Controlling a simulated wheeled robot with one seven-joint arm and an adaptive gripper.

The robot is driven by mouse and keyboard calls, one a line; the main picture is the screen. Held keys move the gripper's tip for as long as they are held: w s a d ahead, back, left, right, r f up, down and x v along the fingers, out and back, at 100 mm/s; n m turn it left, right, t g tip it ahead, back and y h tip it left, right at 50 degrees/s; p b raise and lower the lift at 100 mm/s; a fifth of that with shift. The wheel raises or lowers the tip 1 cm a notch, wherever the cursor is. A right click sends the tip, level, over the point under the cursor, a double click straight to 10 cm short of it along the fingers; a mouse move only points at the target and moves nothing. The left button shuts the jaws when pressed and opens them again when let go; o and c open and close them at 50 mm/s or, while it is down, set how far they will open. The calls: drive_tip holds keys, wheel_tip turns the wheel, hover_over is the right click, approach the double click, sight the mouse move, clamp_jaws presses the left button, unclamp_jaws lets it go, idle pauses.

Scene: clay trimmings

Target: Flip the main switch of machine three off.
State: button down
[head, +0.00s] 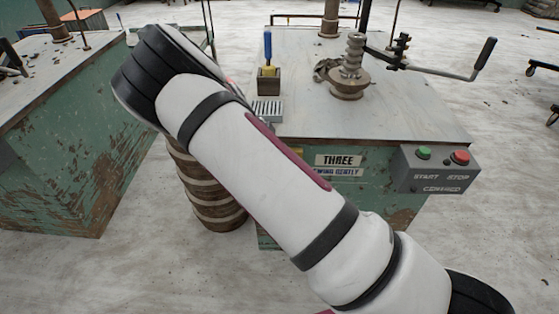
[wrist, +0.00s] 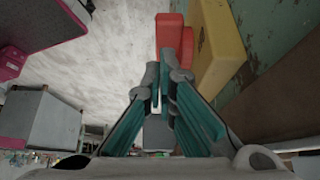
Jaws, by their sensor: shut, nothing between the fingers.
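Machine three (head: 340,190) is a worn green cabinet with a grey top and a "THREE" label (head: 339,160) on its front. In the wrist view a red switch handle (wrist: 170,32) sits on a yellow plate (wrist: 222,45) fixed to a worn green panel (wrist: 262,20). My gripper (wrist: 163,72) is shut and empty, its fingertips just short of or against the red handle; I cannot tell whether they touch. In the head view my arm crosses in front of the machine, and the gripper and the red handle are hidden.
A control box (head: 440,170) with green and red buttons is on the machine's right front corner. A stacked round column (head: 210,190) stands at its left. Another green machine (head: 70,140) is farther left. A crank handle (head: 484,55) sticks out at the top right.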

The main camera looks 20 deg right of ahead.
drive_tip(key=shift+r, duration=0.1)
drive_tip(key=shift+r, duration=0.65)
drive_tip(key=shift+p, duration=0.3)
